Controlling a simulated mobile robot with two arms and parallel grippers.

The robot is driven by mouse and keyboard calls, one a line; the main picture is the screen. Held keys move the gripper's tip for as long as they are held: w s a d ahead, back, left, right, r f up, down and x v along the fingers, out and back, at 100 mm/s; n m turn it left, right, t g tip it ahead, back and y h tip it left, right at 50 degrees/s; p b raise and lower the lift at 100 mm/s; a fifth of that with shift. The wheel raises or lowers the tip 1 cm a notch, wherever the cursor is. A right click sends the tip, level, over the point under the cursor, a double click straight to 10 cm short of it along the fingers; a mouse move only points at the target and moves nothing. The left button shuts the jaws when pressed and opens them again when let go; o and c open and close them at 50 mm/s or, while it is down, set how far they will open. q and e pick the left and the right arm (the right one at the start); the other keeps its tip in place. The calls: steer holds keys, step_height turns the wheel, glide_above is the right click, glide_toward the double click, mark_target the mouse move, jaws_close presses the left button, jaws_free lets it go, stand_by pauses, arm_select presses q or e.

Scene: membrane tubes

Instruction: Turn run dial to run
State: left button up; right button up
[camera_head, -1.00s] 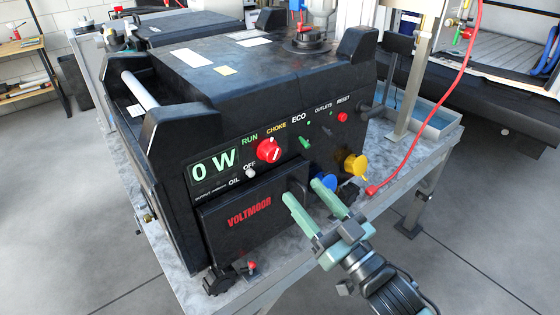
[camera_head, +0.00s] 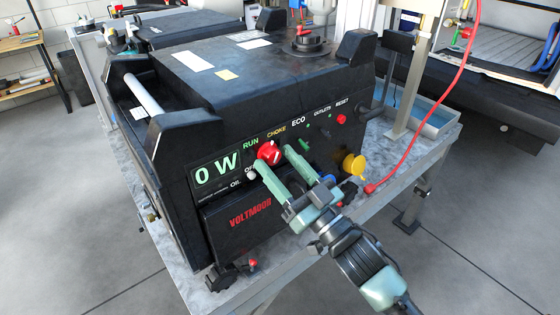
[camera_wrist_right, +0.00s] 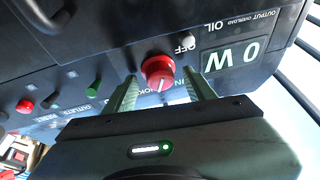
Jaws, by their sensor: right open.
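The red run dial (camera_head: 269,152) with a white pointer line sits on the front panel of the black generator (camera_head: 240,90), among the labels RUN, CHOKE and OFF. My right gripper (camera_head: 273,158) is open, its two pale green fingers reaching up to the panel at the dial. In the right wrist view, the dial (camera_wrist_right: 158,72) lies between the two fingertips, with a gap visible on each side. The white line points toward the gripper in that view. The display (camera_head: 216,173) reads 0 W. My left gripper is not in view.
A green ECO switch (camera_head: 305,144), a red reset button (camera_head: 341,119) and a yellow-capped outlet (camera_head: 354,165) are to the right of the dial. A red cable (camera_head: 431,140) hangs at the right. The generator stands on a metal table (camera_head: 400,165).

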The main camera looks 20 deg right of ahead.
jaws_close()
steer(key=shift+n, duration=0.3)
steer(key=n+g+y+p, duration=0.1)
steer(key=n, duration=0.2)
steer(key=n+g+y+p, duration=0.1)
steer(key=n, duration=0.1)
steer(key=n+g+y+p, duration=0.1)
steer(key=n, duration=0.2)
steer(key=shift+d+r+n+p, duration=0.2)
steer(key=shift+r+n+p, duration=0.1)
steer(key=n+g+y+p, duration=0.1)
steer(key=n+p, duration=0.1)
steer(key=n, duration=0.1)
steer(key=shift+w+d+n+g, duration=0.1)
steer(key=shift+n+g, duration=0.3)
steer(key=shift+n+g+p, duration=0.3)
steer(key=shift+n+p, duration=0.25)
steer(key=shift+n, duration=0.55)
